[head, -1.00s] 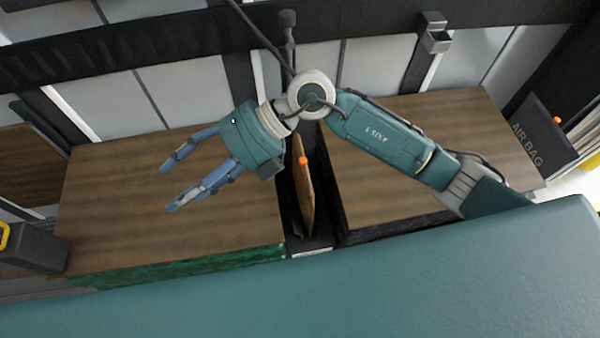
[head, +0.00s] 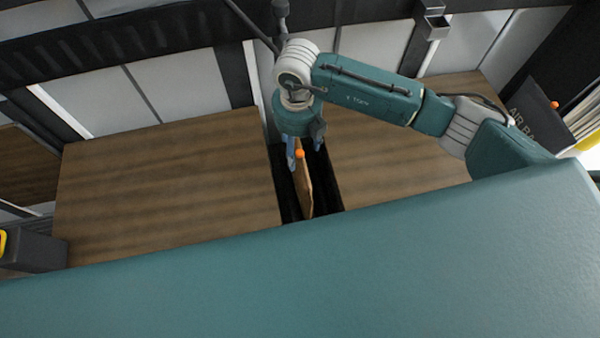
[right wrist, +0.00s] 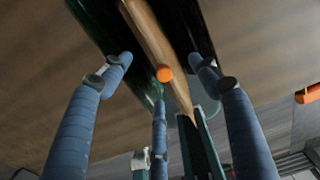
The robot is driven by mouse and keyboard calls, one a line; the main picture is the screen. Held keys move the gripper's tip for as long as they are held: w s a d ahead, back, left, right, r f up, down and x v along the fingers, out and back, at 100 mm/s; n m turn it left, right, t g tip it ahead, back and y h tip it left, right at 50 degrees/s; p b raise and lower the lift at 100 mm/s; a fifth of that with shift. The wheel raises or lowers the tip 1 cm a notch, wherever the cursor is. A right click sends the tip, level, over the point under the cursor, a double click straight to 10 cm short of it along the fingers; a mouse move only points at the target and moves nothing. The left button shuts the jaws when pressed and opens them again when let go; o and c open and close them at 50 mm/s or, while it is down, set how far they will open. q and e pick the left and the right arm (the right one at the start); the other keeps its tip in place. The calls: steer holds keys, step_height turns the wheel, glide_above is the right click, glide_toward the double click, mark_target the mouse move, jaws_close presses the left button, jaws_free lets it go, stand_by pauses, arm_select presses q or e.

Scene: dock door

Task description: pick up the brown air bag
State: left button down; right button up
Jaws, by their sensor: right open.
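The brown air bag (head: 306,187) stands on edge in the narrow dark gap between two wood-topped loads, with an orange valve (head: 300,153) near its upper end. My right gripper (head: 304,158) is above the gap at the bag's far end, fingers pointing down. In the right wrist view the bag (right wrist: 148,38) runs between the spread blue fingers of my open gripper (right wrist: 160,64), and the orange valve shows among them. I cannot tell whether any finger touches the bag. The bag's lower part is hidden in the gap. My left gripper is out of view.
The left wooden top (head: 165,190) and right wooden top (head: 395,155) flank the gap closely. A dark holder marked AIR BAG (head: 540,112) stands at the far right. A dark grey box (head: 35,255) is at the left edge. A pale panelled wall (head: 190,88) is behind.

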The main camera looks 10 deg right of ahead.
mark_target(297, 153)
steer(key=f, duration=0.4)
steer(key=shift+s+a+p, duration=0.1)
steer(key=shift+a+p, duration=0.1)
steer(key=shift+p, duration=0.15)
jaws_close()
